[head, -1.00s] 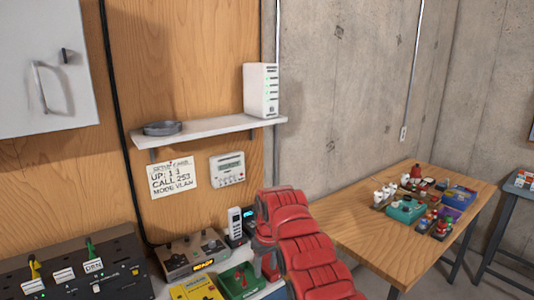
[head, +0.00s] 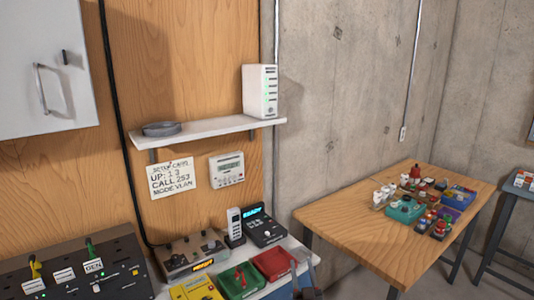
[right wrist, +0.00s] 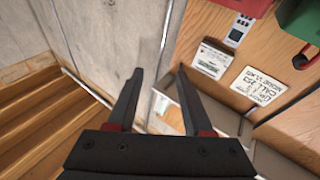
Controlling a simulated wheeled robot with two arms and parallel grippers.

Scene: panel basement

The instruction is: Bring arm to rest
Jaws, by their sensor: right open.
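My right gripper (head: 304,275) shows only in part at the bottom of the head view, low by the front right corner of the white bench (head: 295,248). In the right wrist view the same gripper (right wrist: 160,85) has its two dark fingers apart, with nothing between them. My right arm is mostly below the head view's edge. My left arm and left gripper are not in view.
A wooden table (head: 365,237) with small items stands right. A shelf (head: 205,131) hangs above.

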